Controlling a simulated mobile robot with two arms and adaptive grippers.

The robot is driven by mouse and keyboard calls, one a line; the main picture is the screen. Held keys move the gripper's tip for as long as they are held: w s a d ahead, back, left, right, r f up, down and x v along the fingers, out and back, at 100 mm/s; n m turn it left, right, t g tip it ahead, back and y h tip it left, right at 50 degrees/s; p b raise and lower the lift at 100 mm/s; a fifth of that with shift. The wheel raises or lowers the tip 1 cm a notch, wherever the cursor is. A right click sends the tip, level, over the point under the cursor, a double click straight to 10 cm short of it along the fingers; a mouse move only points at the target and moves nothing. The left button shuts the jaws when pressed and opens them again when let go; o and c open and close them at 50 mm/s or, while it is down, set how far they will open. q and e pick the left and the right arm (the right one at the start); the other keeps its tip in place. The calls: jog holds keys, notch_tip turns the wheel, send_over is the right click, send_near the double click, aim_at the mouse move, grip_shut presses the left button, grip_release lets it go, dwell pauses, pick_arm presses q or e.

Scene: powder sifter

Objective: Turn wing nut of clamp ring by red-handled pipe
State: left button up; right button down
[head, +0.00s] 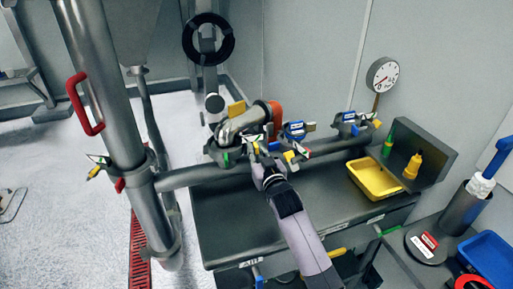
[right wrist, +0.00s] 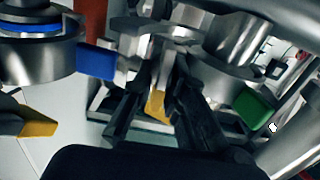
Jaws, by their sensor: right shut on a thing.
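The vertical steel pipe (head: 103,100) with a red handle (head: 84,103) stands at the left of the head view. A clamp ring (head: 135,165) sits around its lower part, with a small yellow-tipped piece (head: 95,172) on its left side. My right gripper (head: 264,166) is well to the right of that pipe, at the middle pipe fittings over the bench. In the right wrist view my black fingers (right wrist: 156,108) are shut around a yellow tab (right wrist: 157,103), which looks like a wing nut; the fingers partly hide it. My left gripper is not in view.
More clamps with blue parts (head: 294,130) sit along the horizontal pipe. A blue tab (right wrist: 96,60) and a green tab (right wrist: 253,107) flank my fingers. A yellow tray (head: 373,181) and yellow bottle (head: 413,165) are right; the grey benchtop (head: 225,225) has bare room in front.

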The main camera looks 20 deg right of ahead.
jog(key=n, duration=0.3)
jog(key=shift+a+n+p, duration=0.1)
jog(key=shift+n+p, duration=0.25)
jog(key=shift+n, duration=0.05)
jog(key=shift+a+f+n, duration=0.1)
jog(key=shift+a+n, duration=0.05)
jog(key=shift+n, duration=1.85)
jog(key=c, duration=1.7)
grip_release()
jog(key=shift+s+d, duration=0.2)
jog(key=shift+s, duration=3.8)
